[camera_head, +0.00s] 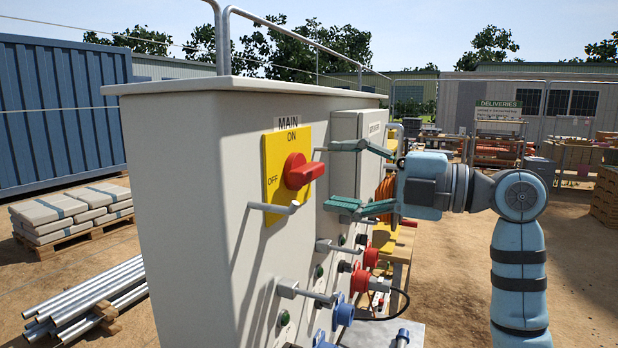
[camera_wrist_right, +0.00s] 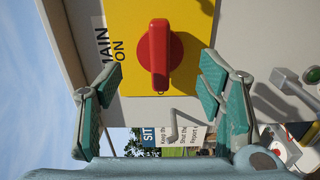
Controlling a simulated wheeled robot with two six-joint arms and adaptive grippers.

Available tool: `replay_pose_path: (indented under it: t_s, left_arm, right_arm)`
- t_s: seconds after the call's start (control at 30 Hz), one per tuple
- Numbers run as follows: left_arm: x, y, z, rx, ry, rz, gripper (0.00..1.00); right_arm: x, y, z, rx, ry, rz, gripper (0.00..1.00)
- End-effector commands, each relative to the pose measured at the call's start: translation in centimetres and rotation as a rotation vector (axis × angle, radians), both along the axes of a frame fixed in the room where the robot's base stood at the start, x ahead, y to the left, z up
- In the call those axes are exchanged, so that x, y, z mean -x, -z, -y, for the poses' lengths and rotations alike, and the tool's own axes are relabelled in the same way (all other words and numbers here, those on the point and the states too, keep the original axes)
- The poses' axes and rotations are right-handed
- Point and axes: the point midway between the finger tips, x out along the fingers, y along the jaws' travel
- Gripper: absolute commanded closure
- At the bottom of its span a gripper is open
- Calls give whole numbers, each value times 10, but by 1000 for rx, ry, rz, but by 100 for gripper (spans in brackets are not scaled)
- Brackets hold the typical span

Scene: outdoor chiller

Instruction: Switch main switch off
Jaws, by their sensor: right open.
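The main switch is a red rotary handle (camera_head: 299,171) on a yellow plate (camera_head: 271,181) marked MAIN, ON and OFF, on the grey cabinet (camera_head: 185,190). Its grip lies sideways, in line with the OFF mark rather than pointing up to ON. My right gripper (camera_head: 335,175) is open and empty, just right of the handle and apart from it. In the right wrist view the red handle (camera_wrist_right: 160,55) stands between the two green fingers, ahead of their tips. My left gripper is not in view.
Grey metal bars (camera_head: 272,208) stick out from the cabinet near the plate. Below are red sockets (camera_head: 360,279), blue sockets (camera_head: 343,310) and more grey levers (camera_head: 305,293). A smaller grey box (camera_head: 345,130) stands out behind the upper finger. Pipes (camera_head: 95,295) lie at left.

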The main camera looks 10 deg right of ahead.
Motion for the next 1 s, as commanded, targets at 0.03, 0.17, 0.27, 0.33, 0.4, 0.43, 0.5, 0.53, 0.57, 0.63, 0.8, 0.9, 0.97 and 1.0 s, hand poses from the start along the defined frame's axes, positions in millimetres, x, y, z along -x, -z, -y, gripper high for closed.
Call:
replay_pose_path:
  t_s: [0.03, 0.17, 0.27, 0.33, 0.4, 0.43, 0.5, 0.53, 0.57, 0.63, 0.8, 0.9, 0.97, 1.0]
  left_arm:
    - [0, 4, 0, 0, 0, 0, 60]
    - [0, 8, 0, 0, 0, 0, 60]
    - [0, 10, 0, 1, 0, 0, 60]
    - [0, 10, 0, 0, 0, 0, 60]
    - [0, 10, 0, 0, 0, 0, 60]
    - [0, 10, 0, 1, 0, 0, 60]
    - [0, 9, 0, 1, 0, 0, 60]
    - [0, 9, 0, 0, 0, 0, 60]
    - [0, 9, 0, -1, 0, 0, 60]
    - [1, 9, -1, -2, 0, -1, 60]
    - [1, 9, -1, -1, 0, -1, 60]
    - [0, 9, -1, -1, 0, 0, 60]
    - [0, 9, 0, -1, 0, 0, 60]
    - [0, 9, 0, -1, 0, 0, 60]
  right_arm:
    - [3, 2, 5, 1, 2, 0, 38]
    - [11, 2, 18, 1, 3, 0, 38]
    - [15, 2, 24, 1, 1, -1, 38]
    - [16, 1, 26, 0, 0, -1, 38]
    - [17, 0, 26, 0, -1, -1, 38]
    - [17, 0, 26, 0, -1, -1, 38]
    - [17, 0, 26, 0, -1, -1, 38]
    - [17, 0, 26, 0, -1, -1, 38]
    - [17, 0, 26, 0, 0, -1, 38]
    - [18, 0, 28, 0, 1, -1, 38]
    - [33, 1, 55, 4, 6, -2, 38]
    - [49, 1, 80, 4, 8, -3, 38]
    - [58, 1, 94, 4, 8, -4, 38]
    - [63, 1, 103, 2, 6, -4, 38]
